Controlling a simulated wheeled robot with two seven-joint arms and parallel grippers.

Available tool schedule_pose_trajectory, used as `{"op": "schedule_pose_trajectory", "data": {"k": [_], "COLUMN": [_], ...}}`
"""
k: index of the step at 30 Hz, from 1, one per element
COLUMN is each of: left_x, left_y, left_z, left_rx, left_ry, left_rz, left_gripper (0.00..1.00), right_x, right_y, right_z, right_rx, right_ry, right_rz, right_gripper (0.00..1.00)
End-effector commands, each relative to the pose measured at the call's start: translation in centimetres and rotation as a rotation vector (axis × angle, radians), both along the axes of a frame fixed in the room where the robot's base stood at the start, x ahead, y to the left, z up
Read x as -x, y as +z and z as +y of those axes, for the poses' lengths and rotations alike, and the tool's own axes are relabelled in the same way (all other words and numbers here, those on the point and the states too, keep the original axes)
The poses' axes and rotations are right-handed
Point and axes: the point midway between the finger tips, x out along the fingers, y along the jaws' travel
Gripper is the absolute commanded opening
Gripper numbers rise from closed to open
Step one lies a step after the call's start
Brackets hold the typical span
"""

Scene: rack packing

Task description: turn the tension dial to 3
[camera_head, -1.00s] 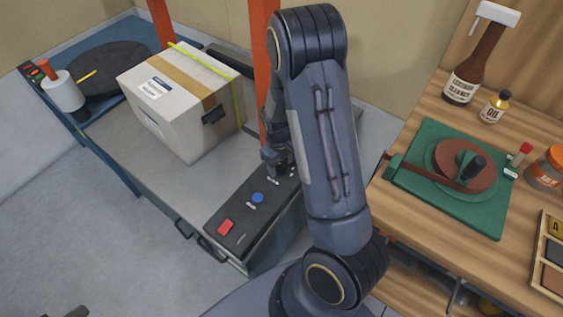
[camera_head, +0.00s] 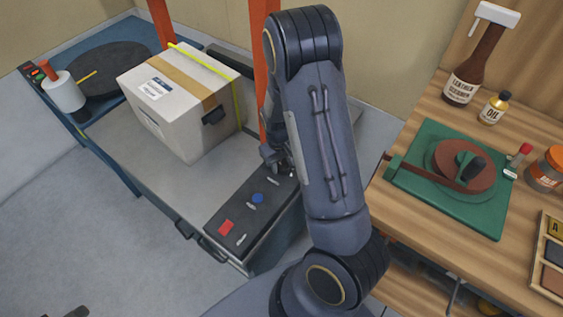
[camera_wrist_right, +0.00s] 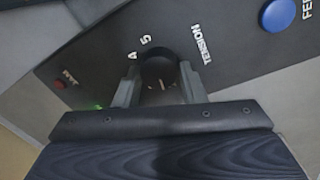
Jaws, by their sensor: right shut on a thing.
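The tension dial (camera_wrist_right: 158,70) is a dark round knob on the black control panel (camera_head: 235,222), beside the printed word TENSION. In the right wrist view, the numbers 4 and 5 show beside the dial; other marks are hidden. My right gripper (camera_wrist_right: 159,80) is shut on the dial, one finger on each side. Small pale marks show between the fingers, but I cannot read the dial's setting. In the head view, my right gripper (camera_head: 275,158) is at the panel's far end, and it and my arm cover the dial. My left gripper is not clearly in view.
A blue button (camera_head: 257,198) and a red button (camera_head: 226,227) are on the panel. In the wrist view, a red JAM light (camera_wrist_right: 60,85) and a green glow are near the dial. A taped carton (camera_head: 185,110) stands left of my gripper. A wooden workbench (camera_head: 415,215) is at right.

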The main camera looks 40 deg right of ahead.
Motion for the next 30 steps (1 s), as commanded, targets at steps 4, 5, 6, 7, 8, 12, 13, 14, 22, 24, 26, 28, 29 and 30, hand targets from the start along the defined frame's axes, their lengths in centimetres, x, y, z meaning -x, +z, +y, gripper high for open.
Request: {"op": "schedule_pose_trajectory", "data": {"k": [4, 5, 6, 7, 8, 12, 13, 14, 22, 24, 26, 28, 29, 30], "left_x": [0.0, 0.0, 0.0, 0.0, 0.0, 0.0, 0.0, 0.0, 0.0, 0.0, 0.0, 0.0, 0.0, 0.0], "left_y": [0.2, 0.3, 0.3, 0.4, 0.4, 0.6, 0.7, 0.7, 1.3, 1.5, 1.7, 1.8, 1.9, 2.0], "left_z": [0.0, 0.0, 0.0, 0.0, 0.0, 0.0, 0.0, 0.0, 0.0, 0.0, 0.0, 0.0, 0.0, 0.0], "left_rx": [0.000, 0.000, 0.000, 0.000, 0.000, 0.000, 0.000, 0.000, 0.000, 0.000, 0.000, 0.000, 0.000, 0.000], "left_ry": [0.000, 0.000, 0.000, 0.000, 0.000, 0.000, 0.000, 0.000, 0.000, 0.000, 0.000, 0.000, 0.000, 0.000], "left_rz": [0.000, 0.000, 0.000, 0.000, 0.000, 0.000, 0.000, 0.000, 0.000, 0.000, 0.000, 0.000, 0.000, 0.000], "left_gripper": [0.36, 0.36, 0.36, 0.36, 0.36, 0.36, 0.36, 0.36, 0.36, 0.36, 0.36, 0.36, 0.36, 0.36], "right_x": [0.0, 0.0, 0.0, 0.0, 0.0, -0.1, -0.1, -0.1, 0.0, 0.0, 0.0, 0.0, 0.0, 0.0], "right_y": [0.1, 0.1, 0.1, 0.1, 0.1, 0.1, 0.1, 0.1, 0.1, 0.1, 0.1, 0.2, 0.2, 0.2], "right_z": [-0.1, -0.1, -0.1, -0.1, -0.1, -0.2, -0.2, -0.2, -0.3, -0.3, -0.3, -0.4, -0.4, -0.4], "right_rx": [0.001, 0.001, 0.002, 0.002, 0.001, 0.001, 0.001, 0.002, 0.002, 0.002, 0.002, 0.002, 0.001, 0.001], "right_ry": [-0.130, -0.159, -0.197, -0.226, -0.254, -0.388, -0.417, -0.445, -0.702, -0.770, -0.826, -0.892, -0.919, -0.957], "right_rz": [0.002, 0.002, 0.002, 0.002, 0.002, 0.001, 0.000, 0.000, 0.002, 0.002, 0.002, 0.001, 0.001, 0.001], "right_gripper": [0.14, 0.14, 0.14, 0.14, 0.14, 0.14, 0.14, 0.14, 0.14, 0.14, 0.14, 0.14, 0.14, 0.14]}}
